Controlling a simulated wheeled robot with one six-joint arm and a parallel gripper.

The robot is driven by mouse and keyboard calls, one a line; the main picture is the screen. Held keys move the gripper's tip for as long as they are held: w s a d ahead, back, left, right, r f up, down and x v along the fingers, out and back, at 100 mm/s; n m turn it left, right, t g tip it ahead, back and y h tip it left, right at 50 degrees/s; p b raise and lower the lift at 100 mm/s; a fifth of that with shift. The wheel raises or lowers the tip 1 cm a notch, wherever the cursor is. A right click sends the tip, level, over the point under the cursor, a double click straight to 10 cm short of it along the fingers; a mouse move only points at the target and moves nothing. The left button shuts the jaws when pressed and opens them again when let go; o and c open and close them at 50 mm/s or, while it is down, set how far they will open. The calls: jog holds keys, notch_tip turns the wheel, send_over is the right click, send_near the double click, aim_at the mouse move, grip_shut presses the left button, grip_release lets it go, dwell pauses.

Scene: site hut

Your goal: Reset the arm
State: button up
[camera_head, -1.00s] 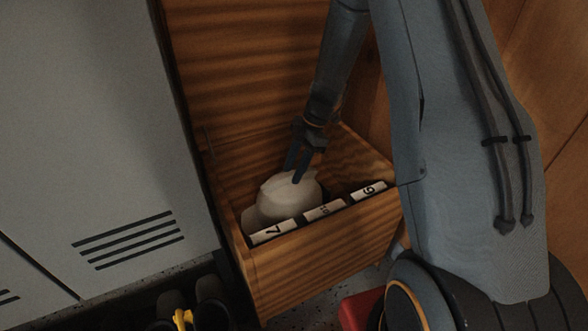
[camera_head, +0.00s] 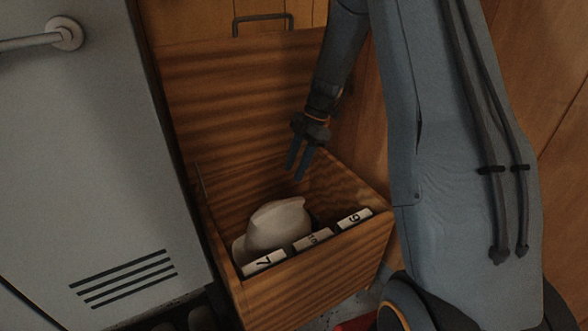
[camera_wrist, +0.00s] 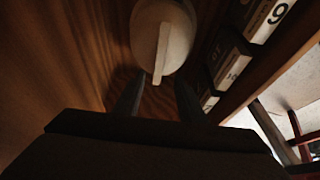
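My gripper (camera_head: 300,164) hangs over the back part of an open wooden drawer (camera_head: 318,268), with its two fingers spread and nothing between them. In the wrist view my gripper (camera_wrist: 157,100) also shows both fingers apart. A white helmet-like object (camera_head: 278,226) lies in the drawer, below and a little left of my fingertips. It also shows in the wrist view (camera_wrist: 162,35), with a raised ridge along it, beyond my fingertips. My gripper is apart from it.
Number cards stand along the drawer's front, among them a "7" card (camera_head: 264,262) and a "9" card (camera_head: 354,218). A grey locker (camera_head: 85,170) stands close on the left. A wooden wall (camera_head: 545,100) is on the right. A metal handle (camera_head: 263,22) is above.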

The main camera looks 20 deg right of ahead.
jog(key=s+a+r+m+t+h, duration=0.2)
jog(key=s+r+m, duration=0.2)
jog(key=s+m, duration=0.6)
jog(key=s+a+r+m+t+h, duration=0.2)
jog(key=s+r+m, duration=0.2)
jog(key=s+m, duration=0.6)
jog(key=s+a+r+n+g, duration=0.2)
jog(key=s+a+n, duration=0.1)
jog(key=s+a, duration=0.55)
jog(key=s+a+r+n+g, duration=0.1)
jog(key=s+a+n, duration=0.35)
jog(key=a, duration=0.75)
jog(key=s+d+r+m+p, duration=0.1)
jog(key=d+r+m+p, duration=0.3)
jog(key=d+r+p, duration=0.6)
jog(key=d+r+m+p, duration=0.3)
jog(key=d+r+p, duration=0.7)
jog(key=r+p, duration=0.6)
jog(key=p, duration=0.4)
jog(key=shift+s+d+r+m+p, duration=0.25)
jog(key=shift+s+r+m+p, duration=0.05)
jog(key=shift+s+r+m, duration=0.1)
